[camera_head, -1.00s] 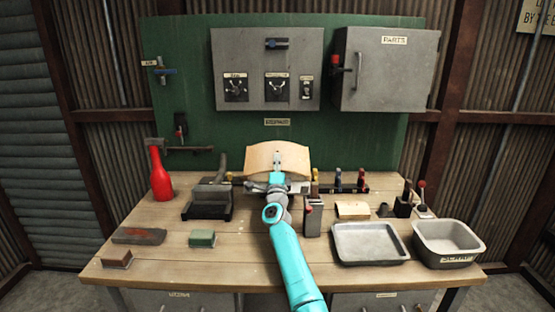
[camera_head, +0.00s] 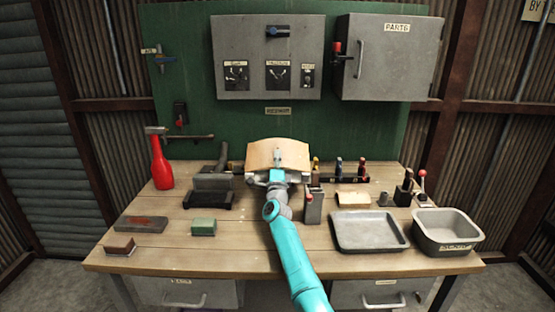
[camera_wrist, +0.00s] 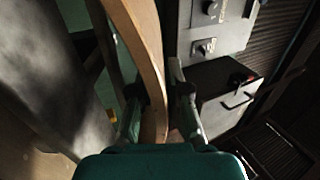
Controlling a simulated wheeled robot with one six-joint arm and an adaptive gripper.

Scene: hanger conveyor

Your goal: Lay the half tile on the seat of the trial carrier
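The half tile (camera_head: 262,154) is a tan, curved slab at the back middle of the bench. My gripper (camera_head: 278,158) reaches it from the front, with one finger over its upper face. In the wrist view the tile (camera_wrist: 150,62) stands edge-on between the two fingers of my gripper (camera_wrist: 158,92), which look closed on its near edge. A grey support, seemingly the trial carrier (camera_head: 305,176), shows just below the tile. Its seat is hidden by the tile and my arm, so I cannot tell whether the tile touches it.
A dark stand (camera_head: 208,199) is left of the tile, and a grey holder (camera_head: 313,208) close on the right.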

